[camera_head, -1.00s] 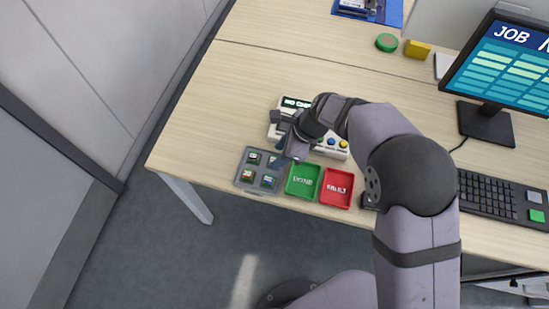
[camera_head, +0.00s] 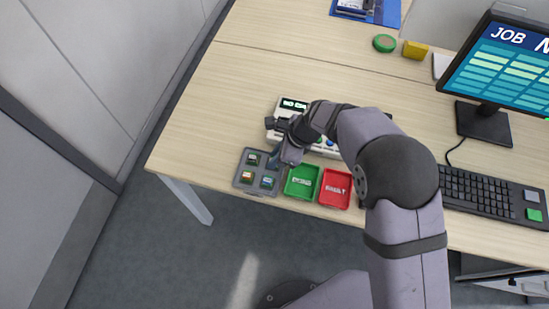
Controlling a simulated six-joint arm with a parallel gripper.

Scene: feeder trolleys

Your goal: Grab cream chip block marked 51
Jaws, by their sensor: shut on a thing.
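A grey tray (camera_head: 240,183) with several small chip blocks sits at the front left of the table. Three blocks show: one at the upper left (camera_head: 253,159), one at the lower left (camera_head: 247,176) and one at the lower right (camera_head: 267,182). Their marks are too small to read. My gripper (camera_head: 273,162) points down at the tray's upper right slot and is shut on a chip block there. The held block is hidden by the fingers, so its colour and number cannot be told, nor whether it is clear of the slot.
A green tray (camera_head: 301,193) and a red tray (camera_head: 335,200) stand right of the grey tray. A pale device (camera_head: 291,104) with a display stands behind, partly under my arm. A monitor (camera_head: 500,75) and keyboard (camera_head: 485,195) are at the right. The table's left part is clear.

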